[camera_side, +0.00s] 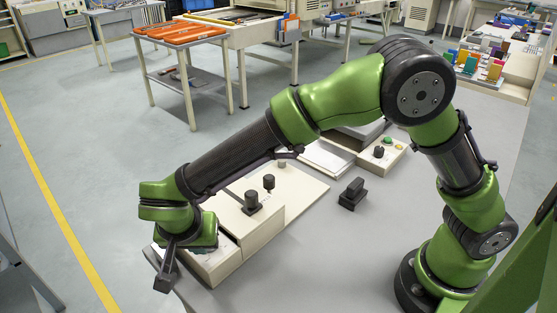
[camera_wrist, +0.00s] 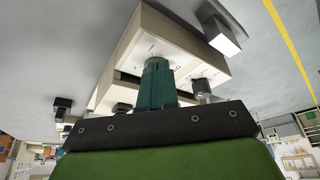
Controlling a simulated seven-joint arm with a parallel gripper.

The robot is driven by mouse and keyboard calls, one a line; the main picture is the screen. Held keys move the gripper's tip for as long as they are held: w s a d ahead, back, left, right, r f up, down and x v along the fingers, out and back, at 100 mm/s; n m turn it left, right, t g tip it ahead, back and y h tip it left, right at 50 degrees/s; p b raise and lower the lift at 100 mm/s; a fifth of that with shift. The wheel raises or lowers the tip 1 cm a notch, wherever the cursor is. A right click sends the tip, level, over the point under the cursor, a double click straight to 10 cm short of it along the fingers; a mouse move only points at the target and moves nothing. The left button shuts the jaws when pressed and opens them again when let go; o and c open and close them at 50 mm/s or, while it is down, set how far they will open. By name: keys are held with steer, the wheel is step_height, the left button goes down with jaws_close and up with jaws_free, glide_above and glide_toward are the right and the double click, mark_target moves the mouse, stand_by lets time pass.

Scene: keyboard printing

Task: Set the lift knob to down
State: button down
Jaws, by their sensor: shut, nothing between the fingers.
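A beige machine (camera_side: 235,222) lies ahead of my arm, with two black knobs, a larger one (camera_side: 252,202) and a smaller one (camera_side: 268,182), on its top. A dark lever with a block-shaped handle (camera_side: 166,277) sticks out at its near left end; this handle also shows in the wrist view (camera_wrist: 222,36). A beige control box (camera_side: 392,158) carries a black knob (camera_side: 379,152) and a green button (camera_side: 388,140). I cannot tell which knob is the lift knob. My gripper's teal fingers (camera_wrist: 156,72) are together and empty, close over the machine's light face. In the side view the fingertips are hidden.
A loose black block (camera_side: 353,193) stands on the grey table, right of the machine. The table between machine and arm base is mostly clear. A table with orange trays (camera_side: 185,32) stands behind.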

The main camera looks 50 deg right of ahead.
steer(key=shift+w+d, duration=0.25)
steer(key=shift+m, duration=0.3)
steer(key=shift+w+m+g, duration=0.1)
steer(key=shift+m+g, duration=0.2)
steer(key=shift+m, duration=0.2)
